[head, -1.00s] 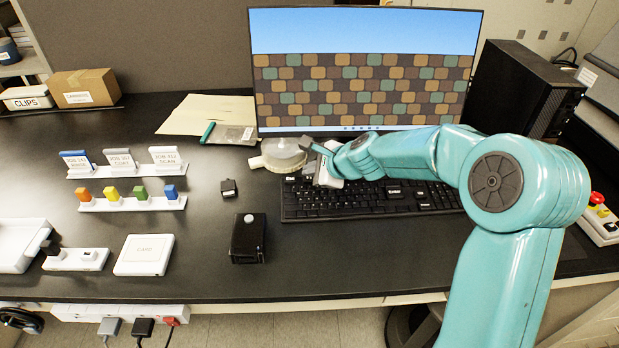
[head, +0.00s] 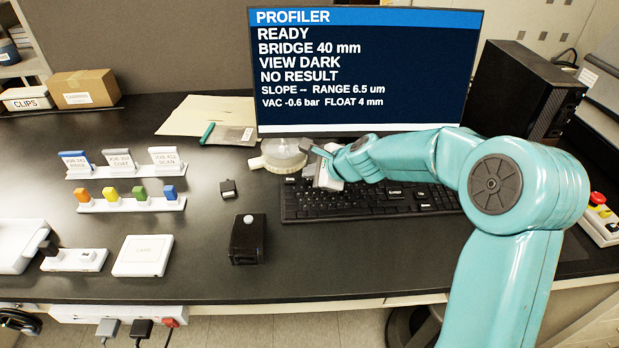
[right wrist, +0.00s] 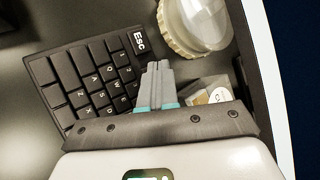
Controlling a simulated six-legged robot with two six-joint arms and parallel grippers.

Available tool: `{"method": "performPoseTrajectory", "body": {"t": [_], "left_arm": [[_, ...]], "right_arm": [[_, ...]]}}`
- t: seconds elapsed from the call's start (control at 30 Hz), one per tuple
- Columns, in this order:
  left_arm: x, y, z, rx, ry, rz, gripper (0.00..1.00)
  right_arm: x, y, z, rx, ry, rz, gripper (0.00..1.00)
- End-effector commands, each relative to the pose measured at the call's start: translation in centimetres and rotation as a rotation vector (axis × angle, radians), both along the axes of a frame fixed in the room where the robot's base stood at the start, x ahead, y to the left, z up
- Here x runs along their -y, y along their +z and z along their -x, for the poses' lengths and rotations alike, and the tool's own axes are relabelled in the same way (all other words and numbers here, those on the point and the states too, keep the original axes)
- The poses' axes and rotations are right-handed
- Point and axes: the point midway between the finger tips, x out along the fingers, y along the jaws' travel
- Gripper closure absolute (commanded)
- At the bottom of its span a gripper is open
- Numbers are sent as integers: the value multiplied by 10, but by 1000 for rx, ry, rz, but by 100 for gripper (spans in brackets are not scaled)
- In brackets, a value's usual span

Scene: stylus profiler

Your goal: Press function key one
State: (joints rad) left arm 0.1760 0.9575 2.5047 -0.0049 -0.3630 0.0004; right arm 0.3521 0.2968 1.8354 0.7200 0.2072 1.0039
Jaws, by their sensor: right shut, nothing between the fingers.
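The black keyboard (head: 400,200) lies in front of the monitor; its Esc key (right wrist: 139,41) is readable in the right wrist view. Function key one cannot be picked out; my fingers cover the keys beside Esc. My right gripper (head: 318,172) is over the keyboard's back left corner. In the right wrist view its fingers (right wrist: 160,68) are together and empty, just beside Esc. Whether the tips touch a key cannot be told. The monitor (head: 365,75) reads PROFILER, READY, VIEW DARK, NO RESULT. My left gripper is not in view.
A clear dome on a cream base (head: 283,155) stands close behind the keyboard's left end, and in the right wrist view (right wrist: 195,22). A black box (head: 247,240) is left of the keyboard. Card racks (head: 125,172) and coloured blocks (head: 130,203) stand farther left.

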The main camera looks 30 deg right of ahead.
Motion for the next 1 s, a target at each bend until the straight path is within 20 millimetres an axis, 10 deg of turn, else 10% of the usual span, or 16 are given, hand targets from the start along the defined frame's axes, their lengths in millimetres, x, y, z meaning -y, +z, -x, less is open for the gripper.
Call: {"method": "performPoseTrajectory", "body": {"t": [1.0], "left_arm": [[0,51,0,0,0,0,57]], "right_arm": [[-2,52,3,0,0,0,100]]}}
